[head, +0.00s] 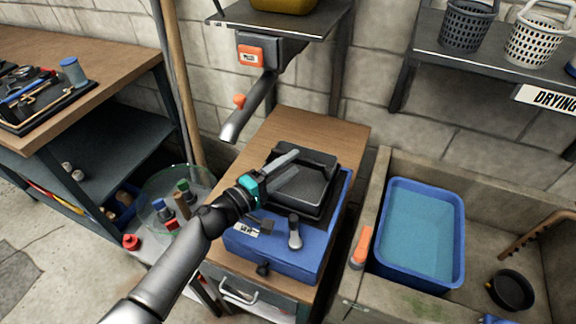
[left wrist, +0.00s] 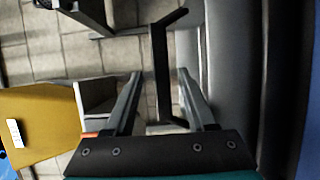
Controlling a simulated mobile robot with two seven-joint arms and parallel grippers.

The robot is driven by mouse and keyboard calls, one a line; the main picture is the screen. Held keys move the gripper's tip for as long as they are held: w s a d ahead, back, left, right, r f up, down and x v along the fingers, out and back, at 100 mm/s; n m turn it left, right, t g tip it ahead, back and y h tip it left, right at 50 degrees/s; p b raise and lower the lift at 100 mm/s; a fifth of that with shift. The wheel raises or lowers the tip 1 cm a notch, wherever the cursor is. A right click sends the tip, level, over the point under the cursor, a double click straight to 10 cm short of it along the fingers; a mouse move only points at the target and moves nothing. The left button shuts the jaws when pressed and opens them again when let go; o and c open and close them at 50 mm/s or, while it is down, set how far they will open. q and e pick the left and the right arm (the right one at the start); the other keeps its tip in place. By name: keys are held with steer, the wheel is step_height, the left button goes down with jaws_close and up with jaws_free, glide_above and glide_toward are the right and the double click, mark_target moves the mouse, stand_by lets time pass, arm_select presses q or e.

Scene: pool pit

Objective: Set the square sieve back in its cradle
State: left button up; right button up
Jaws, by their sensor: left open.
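A dark square tray, which looks like the square sieve (head: 318,188), sits on top of a blue box-shaped machine (head: 262,246) in the head view. A black frame shows under its edges and may be the cradle; I cannot tell whether the tray is seated in it. My left gripper (head: 297,162) is open, with its fingers over the tray's left part, hiding some of it. In the left wrist view, the open fingers (left wrist: 160,92) have a dark bent bar (left wrist: 160,72) showing between them; I cannot tell if it touches them. My right gripper is not in view.
The machine stands on a wooden-topped cabinet (head: 335,130). A metal spout (head: 248,108) hangs behind it. A concrete sink with a blue water tub (head: 420,232) is at right. A round glass-like vessel (head: 165,205) and small bottles stand at left, beside a wooden pole (head: 180,80).

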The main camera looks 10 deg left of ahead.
arm_select(q)
steer(key=v, duration=1.2)
stand_by(0.3)
